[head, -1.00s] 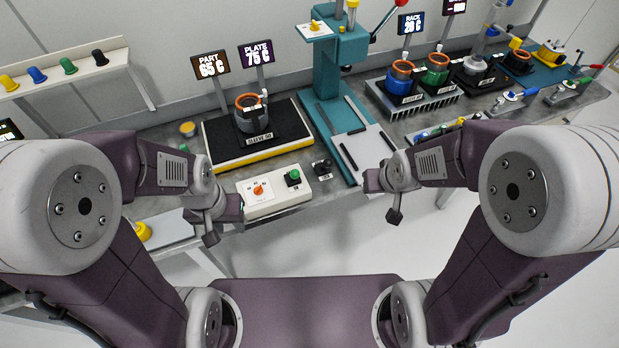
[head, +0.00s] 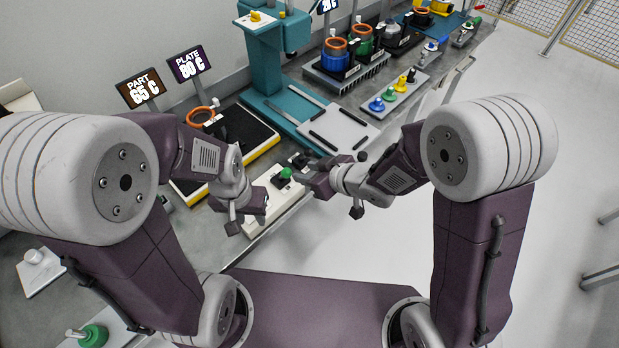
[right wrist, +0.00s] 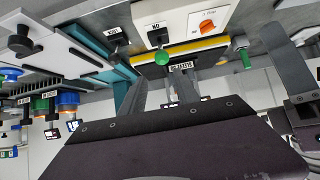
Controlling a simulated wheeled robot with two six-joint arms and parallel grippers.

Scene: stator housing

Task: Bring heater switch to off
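The heater control box (head: 275,208) is pale, at the bench's front edge. Its green-knobbed switch (head: 285,174) shows in the head view. In the right wrist view the switch's green knob (right wrist: 162,57) stands by an upside-down ON label, beside an orange dial (right wrist: 207,26). My right gripper (head: 305,177) is just right of the switch; in the right wrist view its fingers (right wrist: 160,88) are apart and empty, pointing toward the knob with a gap before it. My left gripper (head: 258,205) is over the box's left part, hiding the dial in the head view; its fingers are unclear.
The hot plate (head: 245,135), carrying a part with an orange ring (head: 200,116), is behind the box. Displays read PART 65 C (head: 140,92) and PLATE 80 C (head: 188,66). A small black box (head: 300,160) and the teal press (head: 265,60) are close by.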

